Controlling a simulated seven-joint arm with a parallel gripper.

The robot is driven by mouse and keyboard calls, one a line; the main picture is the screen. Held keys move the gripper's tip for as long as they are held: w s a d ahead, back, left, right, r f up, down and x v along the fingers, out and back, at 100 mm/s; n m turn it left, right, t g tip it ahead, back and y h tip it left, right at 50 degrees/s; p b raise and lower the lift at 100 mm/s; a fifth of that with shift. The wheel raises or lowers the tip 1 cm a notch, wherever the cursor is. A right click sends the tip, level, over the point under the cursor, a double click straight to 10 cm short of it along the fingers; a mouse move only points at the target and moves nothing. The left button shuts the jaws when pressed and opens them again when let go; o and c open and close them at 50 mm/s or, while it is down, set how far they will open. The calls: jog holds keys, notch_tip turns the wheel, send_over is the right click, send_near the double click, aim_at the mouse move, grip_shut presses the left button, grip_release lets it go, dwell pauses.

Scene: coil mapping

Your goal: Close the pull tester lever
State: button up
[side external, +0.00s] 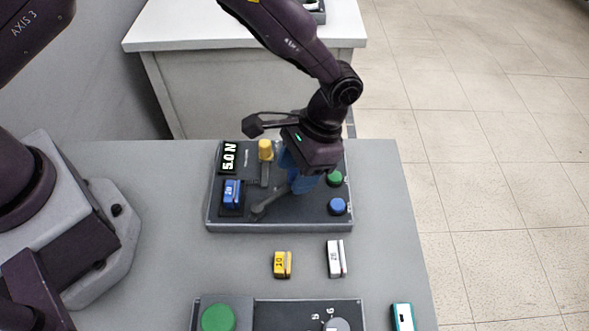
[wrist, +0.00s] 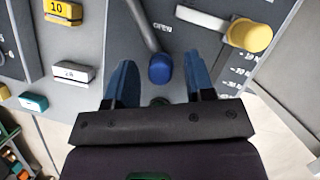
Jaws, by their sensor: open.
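The pull tester is a dark panel (side external: 228,222) on the grey table, with a display (side external: 229,157) reading 5.0 N. Its grey lever (side external: 270,202) runs from a pivot toward my gripper (side external: 302,186). In the wrist view the lever shaft (wrist: 141,22) ends in a blue knob (wrist: 160,69), near the printed word OPEN. My gripper (wrist: 161,62) is open, with one blue finger on each side of the knob in the picture. A gap shows on both sides, and I cannot tell how deep the knob sits between them. In the side view my fingers hide the knob.
A yellow knob (side external: 265,149) on a pale arm and a blue block (side external: 232,194) sit on the panel. Green (side external: 334,178) and blue (side external: 337,206) buttons line its right side. Yellow (side external: 282,264) and white (side external: 336,258) blocks lie in front, near another panel (side external: 268,313).

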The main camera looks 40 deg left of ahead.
jog(key=shift+s+f, duration=0.15)
jog(key=shift+f, duration=0.2)
grip_shut()
